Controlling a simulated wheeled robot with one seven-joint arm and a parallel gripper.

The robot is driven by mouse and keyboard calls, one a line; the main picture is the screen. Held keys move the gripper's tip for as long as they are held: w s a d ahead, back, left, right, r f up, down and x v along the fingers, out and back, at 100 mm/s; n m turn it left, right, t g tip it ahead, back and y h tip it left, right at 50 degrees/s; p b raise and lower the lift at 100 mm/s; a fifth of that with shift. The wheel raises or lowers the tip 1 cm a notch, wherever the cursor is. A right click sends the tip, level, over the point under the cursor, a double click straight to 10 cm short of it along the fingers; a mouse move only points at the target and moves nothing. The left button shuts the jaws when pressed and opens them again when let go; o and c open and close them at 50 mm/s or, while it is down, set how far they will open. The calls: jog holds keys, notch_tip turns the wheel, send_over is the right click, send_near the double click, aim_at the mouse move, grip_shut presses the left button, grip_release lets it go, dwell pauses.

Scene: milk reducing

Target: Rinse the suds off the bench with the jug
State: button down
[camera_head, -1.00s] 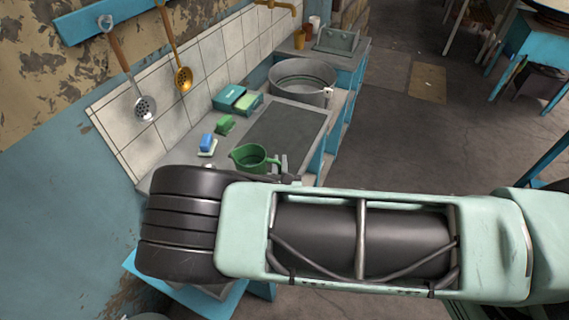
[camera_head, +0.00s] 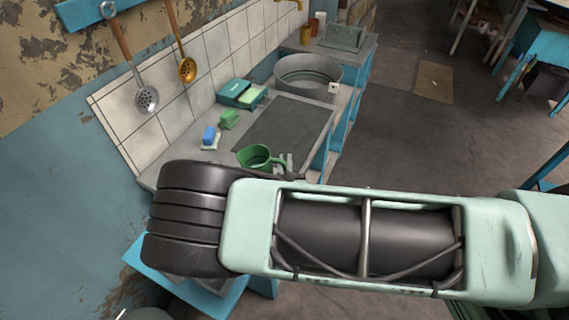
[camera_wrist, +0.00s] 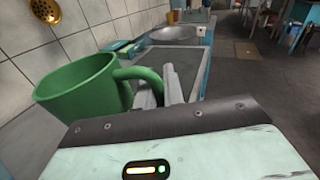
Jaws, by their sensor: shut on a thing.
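The green jug (camera_head: 256,158) is above the near end of the bench (camera_head: 318,109) in the head view. In the wrist view the jug (camera_wrist: 78,94) is large at the left, with its handle toward my gripper (camera_wrist: 160,90). My gripper is shut on the jug's handle. In the head view my gripper (camera_head: 285,161) shows only in part behind my arm. The bench top has a dark grey panel (camera_head: 284,124). I cannot make out any suds on it, and the inside of the jug is mostly hidden.
A blue sponge (camera_head: 209,136), a green block (camera_head: 229,118) and a teal box (camera_head: 234,92) stand along the tiled wall. A round metal basin (camera_head: 309,75) is at the bench's far end. Ladles (camera_head: 147,98) hang on the wall. The floor at the right is open.

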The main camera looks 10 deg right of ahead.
jog(key=shift+w+a+r+n+p, duration=0.2)
jog(key=shift+a+r+n, duration=0.6)
jog(key=shift+n, duration=1.25)
jog(key=shift+w+a+r+n+p, duration=0.15)
jog(key=shift+a+r+n, duration=0.35)
jog(key=shift+r+n, duration=1.05)
jog(key=shift+w+a+r+n+p, duration=0.2)
jog(key=shift+a+r+n, duration=0.4)
jog(key=shift+n, duration=1.9)
jog(key=shift+w+a+f+n+b, duration=0.15)
jog(key=shift+a+f+n+b, duration=0.15)
jog(key=shift+a+n, duration=0.45)
jog(key=shift+w+a+f+n+b, duration=0.2)
jog(key=shift+a+f+n+b, duration=0.05)
jog(key=shift+a+n, duration=0.5)
jog(key=shift+w+a+f+n+b, duration=0.15)
jog(key=shift+a+f+n+b, duration=0.15)
jog(key=shift+a+n, duration=0.4)
jog(key=shift+w+a+r+n, duration=0.1)
jog(key=shift+a+n, duration=0.15)
jog(key=shift+n, duration=0.25)
